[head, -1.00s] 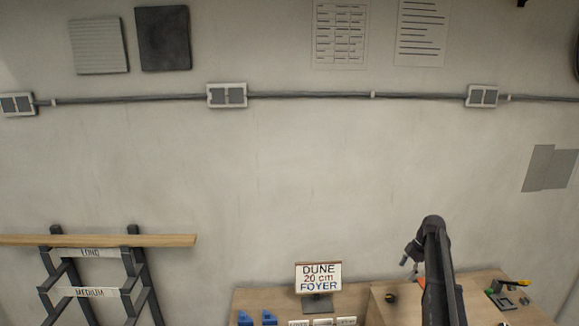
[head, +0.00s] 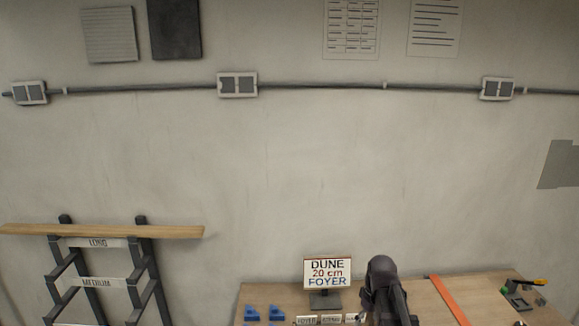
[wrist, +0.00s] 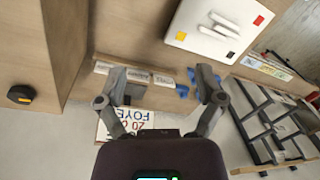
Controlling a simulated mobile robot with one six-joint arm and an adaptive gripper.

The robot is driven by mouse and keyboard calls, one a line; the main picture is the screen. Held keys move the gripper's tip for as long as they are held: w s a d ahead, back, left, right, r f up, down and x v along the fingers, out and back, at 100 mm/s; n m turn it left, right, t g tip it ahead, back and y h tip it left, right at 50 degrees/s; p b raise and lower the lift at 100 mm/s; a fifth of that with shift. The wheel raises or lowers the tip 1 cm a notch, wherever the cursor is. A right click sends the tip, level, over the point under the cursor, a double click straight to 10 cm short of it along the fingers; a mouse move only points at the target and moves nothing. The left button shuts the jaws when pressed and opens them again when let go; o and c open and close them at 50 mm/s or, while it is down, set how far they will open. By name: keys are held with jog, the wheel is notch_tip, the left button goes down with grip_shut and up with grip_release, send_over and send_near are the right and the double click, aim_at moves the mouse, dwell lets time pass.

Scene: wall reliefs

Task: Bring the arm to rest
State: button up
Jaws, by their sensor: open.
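My arm (head: 385,290) rises in front of the bench at the lower middle right of the head view; its gripper cannot be made out there. In the wrist view my gripper (wrist: 165,88) has its two dark fingers spread wide apart, with nothing between the tips. The fingertips show in front of the bench edge with its small white labels. The sign (head: 327,272) reading DUNE 20 cm FOYER stands on the bench left of my arm. It shows upside down in the wrist view (wrist: 138,121), partly behind a finger.
The bench (head: 420,288) carries blue pieces (head: 263,314), an orange strip (head: 448,300) and a green-and-black tool (head: 518,297). A rack (head: 100,265) with a wooden board (head: 100,231) stands at left. A white panel (wrist: 218,28) shows in the wrist view.

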jog(key=s+a+f+m+h+b, duration=0.1)
jog(key=s+a+f+m, duration=0.1)
jog(key=s+a+m, duration=0.3)
jog(key=shift+s+a+b, duration=0.2)
jog(key=shift+s+b, duration=0.15)
jog(key=shift+s, duration=1.55)
jog(key=shift+f, duration=0.1)
jog(key=shift+d, duration=0.1)
